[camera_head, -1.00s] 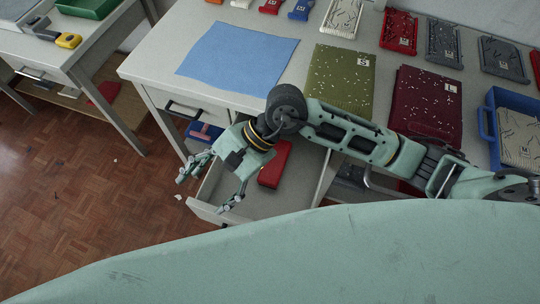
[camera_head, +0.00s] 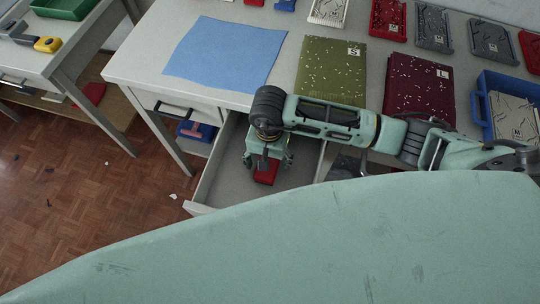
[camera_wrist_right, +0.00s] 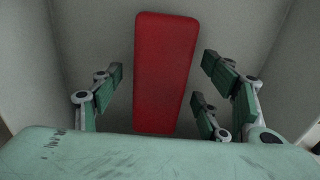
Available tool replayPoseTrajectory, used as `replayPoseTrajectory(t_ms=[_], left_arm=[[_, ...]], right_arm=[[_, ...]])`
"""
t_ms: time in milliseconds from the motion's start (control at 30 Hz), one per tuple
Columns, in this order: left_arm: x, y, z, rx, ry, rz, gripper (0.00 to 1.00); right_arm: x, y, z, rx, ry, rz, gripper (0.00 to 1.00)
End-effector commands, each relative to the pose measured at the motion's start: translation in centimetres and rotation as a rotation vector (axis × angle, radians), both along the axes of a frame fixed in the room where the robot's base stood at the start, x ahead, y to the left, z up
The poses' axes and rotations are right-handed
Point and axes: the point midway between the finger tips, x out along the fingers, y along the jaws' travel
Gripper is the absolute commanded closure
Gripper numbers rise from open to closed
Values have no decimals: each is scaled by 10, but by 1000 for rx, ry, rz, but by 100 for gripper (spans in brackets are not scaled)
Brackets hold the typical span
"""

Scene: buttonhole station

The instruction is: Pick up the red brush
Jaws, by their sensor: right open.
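The red brush (camera_head: 266,174) lies in the open drawer (camera_head: 222,172) under the workbench, partly covered by my right gripper (camera_head: 268,161) in the head view. In the right wrist view the brush (camera_wrist_right: 165,70) shows as a long red block with rounded corners. My right gripper (camera_wrist_right: 160,84) is open above it, with fingers on both sides of the brush and a visible gap on each side. My left gripper is not in view.
The drawer walls stand close around the gripper. On the bench above lie a blue cloth (camera_head: 226,53), an olive folded cloth (camera_head: 331,70), a maroon one (camera_head: 419,90) and a blue tray (camera_head: 483,108). A side table (camera_head: 75,48) stands at the left.

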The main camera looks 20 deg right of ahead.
Motion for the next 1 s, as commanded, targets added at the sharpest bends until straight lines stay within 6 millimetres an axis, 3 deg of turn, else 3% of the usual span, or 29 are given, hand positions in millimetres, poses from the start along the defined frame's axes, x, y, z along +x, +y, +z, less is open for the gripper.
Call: replayPoseTrajectory(t_ms=[267,767,1000], left_arm=[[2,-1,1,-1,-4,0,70],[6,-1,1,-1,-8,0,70],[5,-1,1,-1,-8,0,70]], right_arm=[[0,0,-6,1,-1,1,31],[0,0,-6,1,-1,0,73],[0,0,-5,2,-1,0,75]])
